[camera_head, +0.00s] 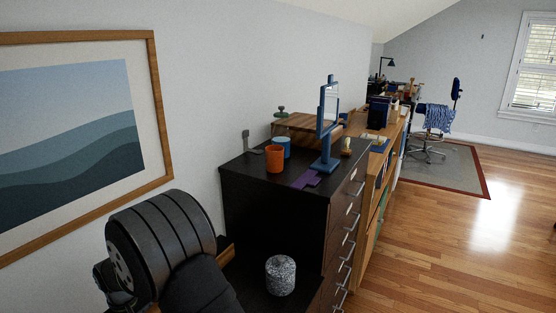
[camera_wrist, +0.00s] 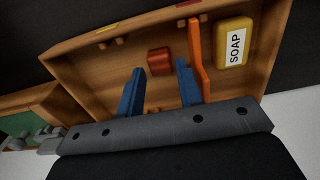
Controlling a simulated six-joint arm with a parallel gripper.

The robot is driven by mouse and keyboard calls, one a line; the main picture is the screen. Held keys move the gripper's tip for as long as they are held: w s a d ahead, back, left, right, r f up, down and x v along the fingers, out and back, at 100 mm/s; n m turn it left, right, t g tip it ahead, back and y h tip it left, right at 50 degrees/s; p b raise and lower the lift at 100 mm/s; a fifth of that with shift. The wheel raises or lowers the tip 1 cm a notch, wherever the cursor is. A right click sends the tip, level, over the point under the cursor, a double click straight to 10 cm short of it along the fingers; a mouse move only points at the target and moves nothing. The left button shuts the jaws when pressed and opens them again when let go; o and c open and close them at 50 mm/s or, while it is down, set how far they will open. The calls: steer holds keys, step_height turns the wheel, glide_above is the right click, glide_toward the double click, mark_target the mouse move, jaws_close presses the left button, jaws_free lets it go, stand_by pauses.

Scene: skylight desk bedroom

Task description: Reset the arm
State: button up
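My gripper (camera_wrist: 161,88) shows in the wrist view as two blue fingers set well apart, open with nothing between them. Beyond the fingertips is a shallow wooden tray (camera_wrist: 85,70) seen at a slant. It holds a small red-brown block (camera_wrist: 159,61), a long orange piece (camera_wrist: 198,62) and a yellow block labelled SOAP (camera_wrist: 235,42). The orange piece appears close beside the right finger; I cannot tell whether they touch. In the head view my dark arm fills the lower left, and my fingers cannot be made out.
A dark dresser (camera_head: 265,185) carries an orange cup (camera_head: 274,159), a blue cup (camera_head: 281,146), a blue upright frame (camera_head: 325,128) and a purple piece (camera_head: 307,179). A speckled grey cylinder (camera_head: 280,275) stands lower down. A framed picture (camera_head: 153,105) hangs near my arm. Wood floor (camera_head: 460,245) is clear at right.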

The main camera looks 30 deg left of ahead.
step_height(320, 180, down, 2)
steer(key=shift+f, duration=0.1)
steer(key=shift+r, duration=1.75)
steer(key=shift+f, duration=0.1)
